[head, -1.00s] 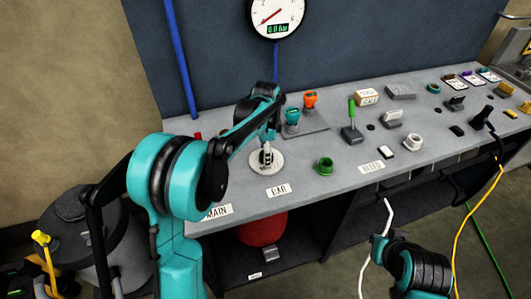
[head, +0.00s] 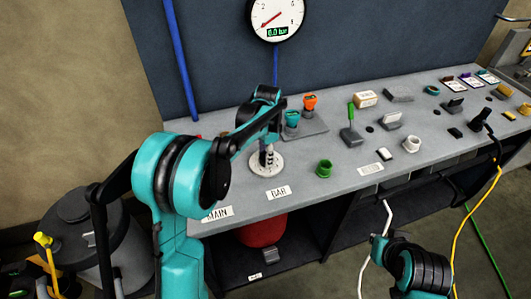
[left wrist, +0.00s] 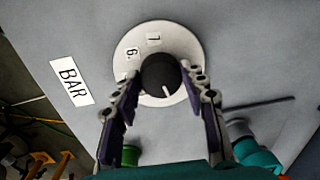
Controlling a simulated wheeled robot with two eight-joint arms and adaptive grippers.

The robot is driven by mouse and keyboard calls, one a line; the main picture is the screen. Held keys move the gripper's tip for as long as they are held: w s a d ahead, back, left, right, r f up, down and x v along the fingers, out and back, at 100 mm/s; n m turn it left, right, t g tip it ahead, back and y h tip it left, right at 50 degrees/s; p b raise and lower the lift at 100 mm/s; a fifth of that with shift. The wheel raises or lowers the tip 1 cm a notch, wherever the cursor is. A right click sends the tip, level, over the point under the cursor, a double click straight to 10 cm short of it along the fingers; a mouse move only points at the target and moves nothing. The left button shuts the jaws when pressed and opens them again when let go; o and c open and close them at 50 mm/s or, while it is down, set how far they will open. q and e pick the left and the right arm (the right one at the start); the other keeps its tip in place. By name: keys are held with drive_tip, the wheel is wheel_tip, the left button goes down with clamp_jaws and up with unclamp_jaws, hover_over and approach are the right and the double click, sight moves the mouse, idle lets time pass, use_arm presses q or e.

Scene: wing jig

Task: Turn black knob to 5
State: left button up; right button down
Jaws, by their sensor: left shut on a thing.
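The black knob (left wrist: 158,72) sits in the middle of a round white dial (left wrist: 190,45) on the bench, beside the BAR label (left wrist: 70,82). My left gripper (left wrist: 160,88) is shut on the knob, one finger at each side. A white mark on the knob points down in the left wrist view, between the fingers. The numbers 6 and 7 show on the dial; the numbers near the mark are hidden or unreadable. In the head view, my left gripper (head: 267,155) comes down onto the dial (head: 278,166) and hides the knob. My right arm shows at lower right, its gripper out of sight.
A round gauge (head: 277,17) on the back panel reads 0.0 bar. Orange (head: 309,101) and teal (head: 291,118) handles stand behind the dial. A green knob (head: 324,169) and a green lever (head: 351,112) are to its right. The bench's front edge is close.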

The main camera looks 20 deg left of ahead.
use_arm(q)
drive_tip(key=n+p, duration=0.1)
drive_tip(key=n, duration=0.2)
drive_tip(key=shift+n, duration=0.4)
drive_tip(key=n+p, duration=0.1)
drive_tip(key=n, duration=0.2)
drive_tip(key=shift+d+n, duration=0.1)
drive_tip(key=shift+n, duration=0.2)
drive_tip(key=n+p, duration=0.1)
drive_tip(key=n, duration=0.2)
drive_tip(key=shift+n+g, duration=0.3)
drive_tip(key=shift+d+n, duration=0.1)
drive_tip(key=shift+n, duration=1.8)
drive_tip(key=o, duration=1.2)
drive_tip(key=shift+c, duration=0.2)
